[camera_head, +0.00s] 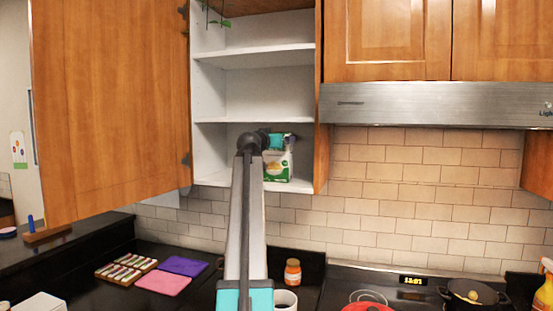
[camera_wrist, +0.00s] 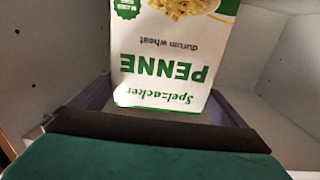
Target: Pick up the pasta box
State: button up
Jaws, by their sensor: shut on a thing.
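The pasta box (camera_head: 277,168) is white and green and stands on the bottom shelf of the open wall cabinet, in the head view. In the wrist view the pasta box (camera_wrist: 170,60) fills the middle, its "PENNE" label upside down. My gripper (camera_head: 281,145) reaches into the cabinet at the box's upper part. In the wrist view my gripper (camera_wrist: 165,105) has a dark finger on each side of the box and is shut on it. My arm hides the area left of the box. Whether the box still touches the shelf cannot be told.
The cabinet's shelf (camera_head: 255,120) is close above my gripper. The open wooden door (camera_head: 110,105) stands at left, the range hood (camera_head: 430,105) at right. Below, the counter holds an orange-brown jar (camera_head: 292,272), a mug (camera_head: 285,300), mats and a pot (camera_head: 470,294).

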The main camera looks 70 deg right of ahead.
jog(key=shift+r, duration=0.2)
jog(key=shift+w+r, duration=0.2)
jog(key=shift+r, duration=0.6)
jog(key=shift+s+r, duration=0.15)
jog(key=shift+r, duration=0.8)
jog(key=shift+a+f, duration=0.15)
jog(key=shift+a, duration=0.2)
jog(key=s+a+p, duration=0.1)
jog(key=a+p, duration=0.6)
jog(key=a, duration=3.7)
jog(key=shift+a, duration=0.15)
